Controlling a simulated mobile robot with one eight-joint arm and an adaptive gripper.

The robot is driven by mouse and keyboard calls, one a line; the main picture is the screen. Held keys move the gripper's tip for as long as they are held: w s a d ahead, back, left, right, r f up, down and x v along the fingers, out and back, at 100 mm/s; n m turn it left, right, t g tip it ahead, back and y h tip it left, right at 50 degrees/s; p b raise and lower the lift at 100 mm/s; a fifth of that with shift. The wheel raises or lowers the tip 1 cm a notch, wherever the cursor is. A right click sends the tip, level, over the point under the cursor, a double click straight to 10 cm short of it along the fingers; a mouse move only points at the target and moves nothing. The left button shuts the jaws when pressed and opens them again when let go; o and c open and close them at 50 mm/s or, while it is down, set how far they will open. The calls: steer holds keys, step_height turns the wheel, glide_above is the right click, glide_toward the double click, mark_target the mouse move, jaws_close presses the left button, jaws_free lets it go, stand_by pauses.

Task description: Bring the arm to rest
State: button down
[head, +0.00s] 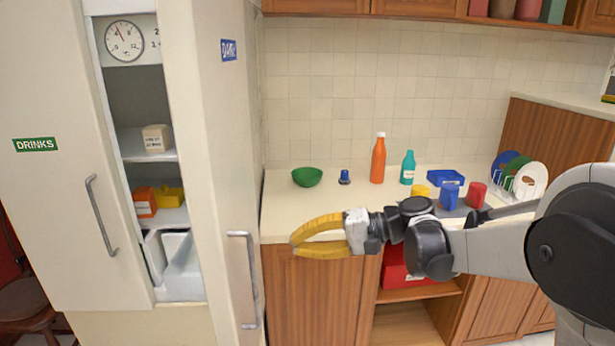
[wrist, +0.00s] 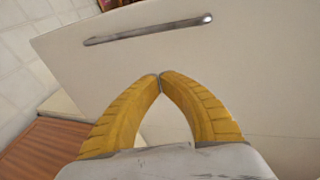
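My gripper (head: 294,243) has yellow fingers and is held out to the left in front of the counter edge in the head view. In the wrist view its fingertips (wrist: 160,76) meet, with nothing between them. It is shut and empty. My arm stretches in from the right side of the head view. In the wrist view a cream fridge door (wrist: 240,70) with a grey bar handle (wrist: 150,30) lies beyond the fingertips. I cannot tell from the wrist view how far the door is from them.
The fridge stands part open at left, its right door (head: 215,150) swung out near my gripper, with handle (head: 245,280). The counter (head: 285,215) holds a green bowl (head: 307,177), an orange bottle (head: 378,160), a teal bottle (head: 407,168), mugs and a plate rack. A red box (head: 400,272) sits below.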

steer(key=s+d+f+t+h, duration=0.3)
steer(key=s+d+h, duration=0.4)
steer(key=s+d, duration=0.3)
steer(key=s+d+f+n+t+h, duration=0.1)
steer(key=s+d+f+t+h, duration=0.2)
steer(key=s+d+h, duration=0.4)
steer(key=s+d+f, duration=0.1)
steer(key=s+d, duration=0.3)
steer(key=s, duration=0.1)
steer(key=shift+s+d+h, duration=0.25)
steer(key=shift+d+h, duration=0.05)
steer(key=shift+a, duration=0.1)
